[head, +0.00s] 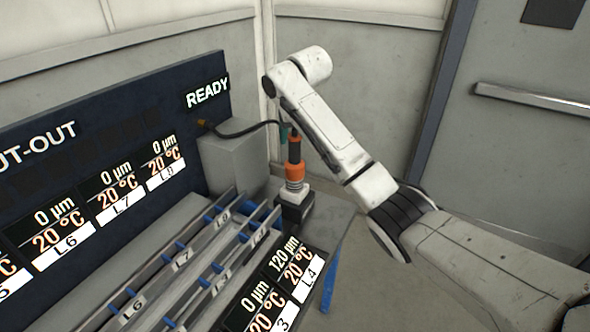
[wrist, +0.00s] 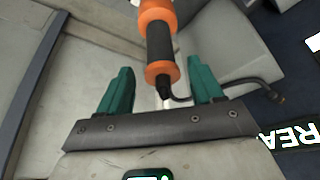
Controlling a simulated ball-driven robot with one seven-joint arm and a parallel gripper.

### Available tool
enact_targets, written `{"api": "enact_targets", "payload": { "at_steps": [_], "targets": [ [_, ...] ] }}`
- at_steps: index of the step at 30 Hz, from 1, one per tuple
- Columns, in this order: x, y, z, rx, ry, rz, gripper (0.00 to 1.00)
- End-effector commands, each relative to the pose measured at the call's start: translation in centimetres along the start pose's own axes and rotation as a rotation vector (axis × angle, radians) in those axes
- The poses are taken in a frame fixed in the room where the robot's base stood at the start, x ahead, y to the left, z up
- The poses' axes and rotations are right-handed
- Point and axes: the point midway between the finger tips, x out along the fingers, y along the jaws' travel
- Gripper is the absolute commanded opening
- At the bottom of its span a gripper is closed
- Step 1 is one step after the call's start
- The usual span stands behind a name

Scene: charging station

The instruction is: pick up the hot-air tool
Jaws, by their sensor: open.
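The orange and black hot-air tool (head: 294,165) stands upright in a small white and dark holder (head: 297,208) at the back end of the bench in the head view. In the wrist view, the hot-air tool (wrist: 161,42) lies between and just beyond my fingertips, its cable end toward my palm. My gripper (wrist: 163,75) is open, with one teal finger on each side of the tool's end and visible gaps on both sides. In the head view, my gripper (head: 286,131) is mostly hidden behind my arm, at the top of the tool.
A black cable (head: 245,132) runs from the tool's top to a grey box (head: 232,162) on the left. Metal rails (head: 185,262) with blue clips and labelled displays (head: 118,193) fill the bench to the left. A grey door (head: 520,150) and open floor lie right.

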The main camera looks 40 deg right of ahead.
Motion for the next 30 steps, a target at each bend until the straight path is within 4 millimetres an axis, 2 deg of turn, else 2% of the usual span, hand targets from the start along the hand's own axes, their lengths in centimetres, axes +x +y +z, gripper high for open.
{"api": "enact_targets", "payload": {
  "at_steps": [11,20,30],
  "targets": [
    [4.6,-0.1,-0.3,0.001,-0.002,0.002,0.66],
    [5.1,-0.1,-0.3,0.000,0.000,0.000,0.66],
    [5.1,-0.1,-0.3,0.000,0.000,0.000,0.34]
  ]
}}
